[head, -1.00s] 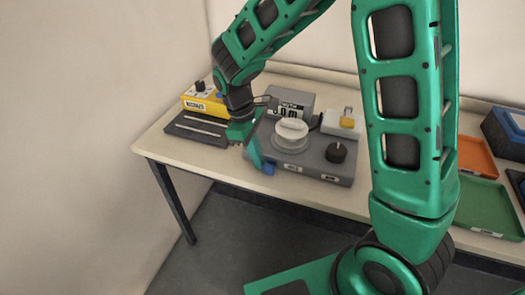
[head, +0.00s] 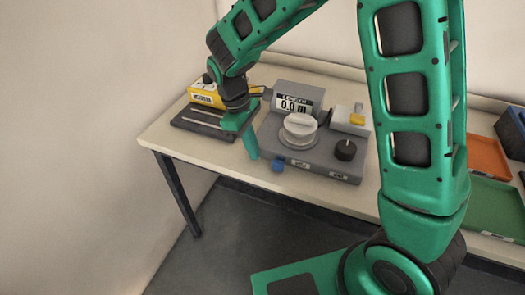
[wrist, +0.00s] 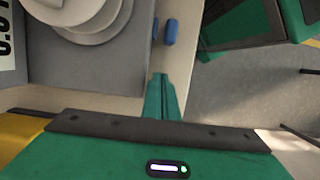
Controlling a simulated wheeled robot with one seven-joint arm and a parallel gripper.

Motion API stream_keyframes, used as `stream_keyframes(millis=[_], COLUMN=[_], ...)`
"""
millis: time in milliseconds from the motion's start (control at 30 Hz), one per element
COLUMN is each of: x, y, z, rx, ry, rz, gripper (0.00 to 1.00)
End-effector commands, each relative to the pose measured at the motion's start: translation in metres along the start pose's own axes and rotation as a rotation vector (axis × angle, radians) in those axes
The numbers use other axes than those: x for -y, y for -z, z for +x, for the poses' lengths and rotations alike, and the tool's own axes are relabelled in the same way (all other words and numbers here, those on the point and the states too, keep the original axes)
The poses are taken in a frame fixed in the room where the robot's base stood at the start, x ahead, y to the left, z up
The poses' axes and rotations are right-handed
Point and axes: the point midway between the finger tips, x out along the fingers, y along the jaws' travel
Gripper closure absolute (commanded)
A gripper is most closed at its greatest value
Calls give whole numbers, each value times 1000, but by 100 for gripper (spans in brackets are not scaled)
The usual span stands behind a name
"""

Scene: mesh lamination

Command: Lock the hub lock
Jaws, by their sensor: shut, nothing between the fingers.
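A grey machine (head: 315,153) with a white round hub (head: 300,127) on top stands on the table. A small blue part (head: 278,166), perhaps the hub lock, sticks out at its front left edge. In the wrist view the blue part (wrist: 171,32) shows beside the machine's grey edge, with the white hub (wrist: 92,12) at upper left. My gripper (head: 251,150) is shut and empty, pointing down left of the machine. In the wrist view its closed fingers (wrist: 161,88) lie below the blue part in the picture, apart from it.
The machine carries a length display (head: 296,104) reading 0.0 m and a black knob (head: 345,149). A white box with a yellow part (head: 351,121) stands behind. A yellow device (head: 205,93) and dark plate (head: 193,124) are left. Orange (head: 487,158) and green (head: 490,205) trays are right.

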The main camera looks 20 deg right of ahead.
Motion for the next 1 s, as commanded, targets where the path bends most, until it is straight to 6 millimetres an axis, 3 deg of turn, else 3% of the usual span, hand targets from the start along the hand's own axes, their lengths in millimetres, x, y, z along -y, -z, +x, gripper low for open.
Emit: stream_keyframes(millis=[100,400,600,1000], x=[0,-2,-3,-3], y=[0,-2,-3,-3], z=[-31,-81,-95,-96], rx=[-8,-7,-7,-6], ry=[-4,-2,-1,-1], rz=[0,3,5,5], gripper=[100,100,100,100])
